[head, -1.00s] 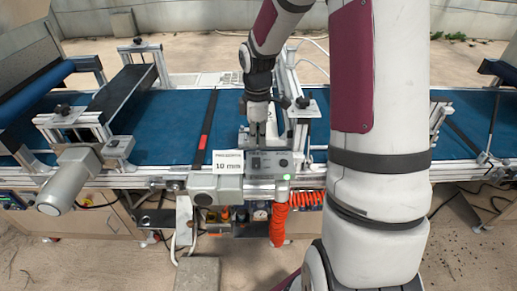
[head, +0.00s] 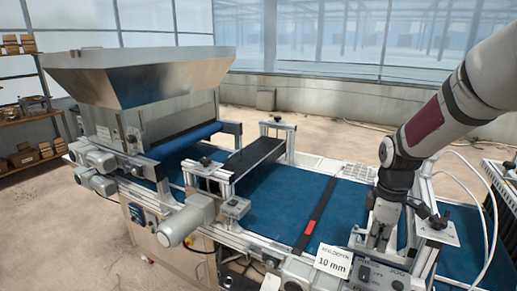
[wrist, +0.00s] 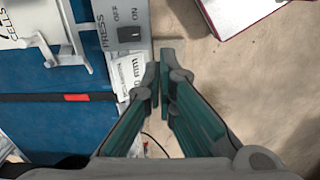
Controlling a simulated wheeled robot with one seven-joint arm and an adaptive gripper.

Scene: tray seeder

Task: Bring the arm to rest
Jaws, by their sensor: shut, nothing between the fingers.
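My gripper (wrist: 160,88) is shut and empty in the wrist view, its two fingers meeting near the picture's middle. It points down beside the seeder's control box, which carries a PRESS ON/OFF switch (wrist: 130,35). In the head view my gripper (head: 376,243) is small, above the right part of the blue belt (head: 285,203) and just behind the control box (head: 375,275). I cannot tell from these frames whether the fingertips touch anything. My arm comes in from the right edge and reaches down to it.
A white sign reading 10 mm (head: 333,261) stands at the seeder's front. A large metal hopper (head: 140,75) rises at the left, with a grey motor (head: 187,219) in front. Shelves (head: 30,100) stand far left. Bare floor (head: 60,200) lies left of the machine.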

